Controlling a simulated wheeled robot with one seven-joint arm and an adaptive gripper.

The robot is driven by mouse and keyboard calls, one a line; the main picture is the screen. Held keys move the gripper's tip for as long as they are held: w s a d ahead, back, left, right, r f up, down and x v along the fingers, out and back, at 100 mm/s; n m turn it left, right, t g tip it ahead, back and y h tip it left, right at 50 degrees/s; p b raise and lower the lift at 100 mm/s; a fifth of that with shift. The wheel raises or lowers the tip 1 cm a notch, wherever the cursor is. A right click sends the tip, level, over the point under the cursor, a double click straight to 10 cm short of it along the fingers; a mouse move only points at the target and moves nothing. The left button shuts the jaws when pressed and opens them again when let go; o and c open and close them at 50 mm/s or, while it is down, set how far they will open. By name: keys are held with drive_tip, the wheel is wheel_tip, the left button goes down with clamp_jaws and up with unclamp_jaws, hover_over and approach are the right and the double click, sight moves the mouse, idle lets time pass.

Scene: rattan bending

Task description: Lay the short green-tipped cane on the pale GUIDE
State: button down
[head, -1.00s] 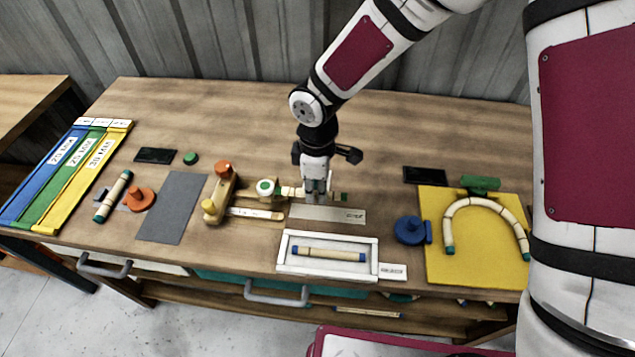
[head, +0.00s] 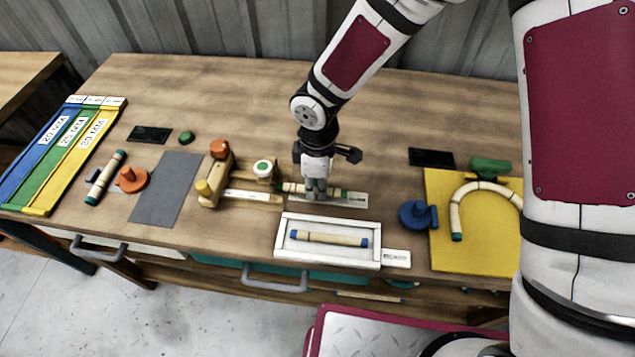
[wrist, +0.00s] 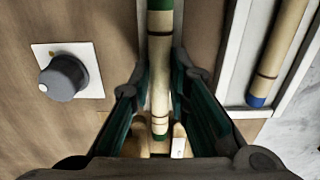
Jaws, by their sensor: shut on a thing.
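The short green-tipped cane (head: 292,187) is held in my gripper (head: 317,196), whose fingers are shut around its middle. In the wrist view the cane (wrist: 160,75) runs lengthwise between the two fingers (wrist: 163,108), with green at both ends. The pale guide (head: 353,200) is a flat strip on the bench, directly under and slightly in front of the cane. The cane lies roughly along the guide. My fingers hide part of both, and I cannot tell whether the cane touches the guide.
A white tray (head: 283,255) with a blue-tipped cane (head: 330,238) lies just in front. A blue knob (head: 414,214) and yellow board (head: 470,255) are right.

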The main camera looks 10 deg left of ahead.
drive_tip(key=c, duration=1.4)
unclamp_jaws()
drive_tip(key=shift+c, duration=0.2)
wheel_tip(320, 180, up, 12)
